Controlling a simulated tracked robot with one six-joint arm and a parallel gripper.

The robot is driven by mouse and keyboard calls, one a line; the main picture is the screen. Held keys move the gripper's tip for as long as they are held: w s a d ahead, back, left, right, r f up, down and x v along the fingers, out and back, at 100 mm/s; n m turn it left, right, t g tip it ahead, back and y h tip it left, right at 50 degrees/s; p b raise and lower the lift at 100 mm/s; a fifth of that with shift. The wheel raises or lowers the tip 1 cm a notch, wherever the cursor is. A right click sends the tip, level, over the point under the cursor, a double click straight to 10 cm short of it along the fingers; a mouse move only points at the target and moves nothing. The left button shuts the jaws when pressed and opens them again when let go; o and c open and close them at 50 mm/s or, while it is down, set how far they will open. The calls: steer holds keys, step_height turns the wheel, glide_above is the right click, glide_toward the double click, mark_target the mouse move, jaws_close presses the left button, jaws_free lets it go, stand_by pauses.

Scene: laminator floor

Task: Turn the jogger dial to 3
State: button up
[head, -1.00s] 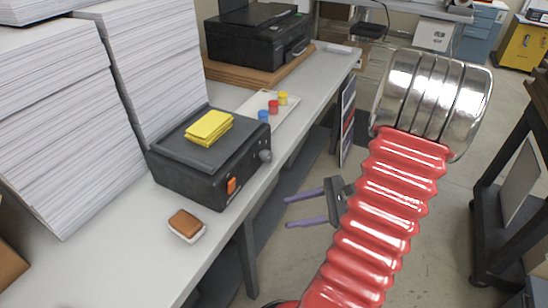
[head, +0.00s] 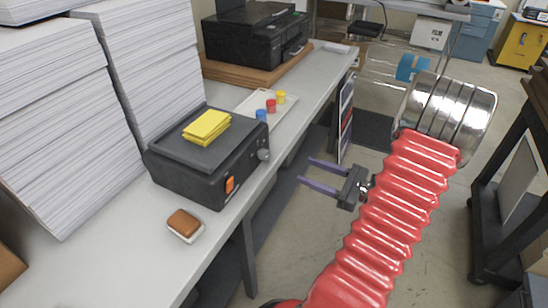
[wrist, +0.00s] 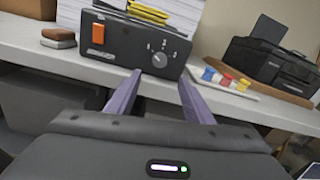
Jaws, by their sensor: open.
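The jogger (head: 190,175) is a black box on the grey table, with a yellow pad (head: 207,126) on top and an orange switch (head: 230,184) on its front. Its dial (head: 263,155) is a small grey knob at the right of that front. In the wrist view the dial (wrist: 160,60) faces me, with small marks around it too small to read. My gripper (head: 306,172) has two purple fingers, open and empty, in the air off the table's front edge. In the wrist view the fingers (wrist: 157,85) point toward the dial, apart from it.
Tall paper stacks (head: 150,60) stand behind the jogger. A brown-topped block (head: 185,225) lies in front of it. Blue, red and yellow pots stand on a white tray (head: 286,116), and a black printer (head: 255,38) is farther back. A dark cart (head: 500,190) stands at right.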

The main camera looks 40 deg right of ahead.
mark_target(268, 155)
steer(key=x, duration=1.3)
steer(key=shift+w, duration=0.1)
steer(key=shift+d, duration=0.1)
steer(key=c, duration=1)
